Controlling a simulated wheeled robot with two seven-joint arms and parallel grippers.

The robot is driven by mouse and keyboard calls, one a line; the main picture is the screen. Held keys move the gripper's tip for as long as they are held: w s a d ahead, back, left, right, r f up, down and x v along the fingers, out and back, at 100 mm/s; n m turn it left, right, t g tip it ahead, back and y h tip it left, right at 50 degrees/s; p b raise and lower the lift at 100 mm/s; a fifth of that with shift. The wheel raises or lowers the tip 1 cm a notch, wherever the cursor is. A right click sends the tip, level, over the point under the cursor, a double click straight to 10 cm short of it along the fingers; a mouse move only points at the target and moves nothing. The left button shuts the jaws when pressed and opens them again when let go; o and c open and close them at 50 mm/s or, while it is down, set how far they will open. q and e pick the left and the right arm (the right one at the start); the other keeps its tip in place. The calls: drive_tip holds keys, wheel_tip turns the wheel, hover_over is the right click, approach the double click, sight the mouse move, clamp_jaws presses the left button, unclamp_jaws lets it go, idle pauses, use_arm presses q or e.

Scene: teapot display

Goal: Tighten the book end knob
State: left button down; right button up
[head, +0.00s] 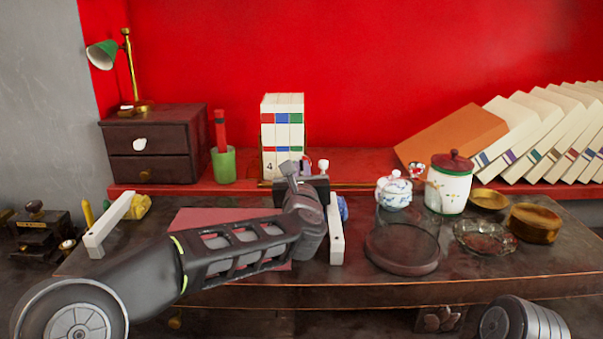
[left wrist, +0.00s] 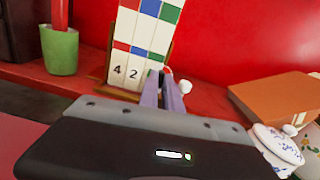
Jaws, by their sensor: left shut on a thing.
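The book end holds a row of white volumes (head: 283,135) with coloured bands on the red shelf. In the left wrist view the volumes (left wrist: 142,40) stand just beyond my fingers. My left gripper (head: 304,166) reaches the lower right of the row. In the left wrist view its fingers (left wrist: 161,82) are nearly together, shut on the book end knob, which they mostly hide. A round white ball (head: 323,165) shows just right of the fingers, also in the left wrist view (left wrist: 185,87); its link to the book end is hidden. My right gripper is out of view.
A green cup (head: 223,166) and dark drawer box (head: 158,143) stand left on the shelf. An orange book (head: 450,140) leans behind.

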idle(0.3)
use_arm(q)
drive_tip(key=c, duration=1.5)
unclamp_jaws()
drive_tip(key=shift+c, duration=0.2)
drive_tip(key=shift+s+b, duration=0.35)
drive_tip(key=shift+s, duration=3.6)
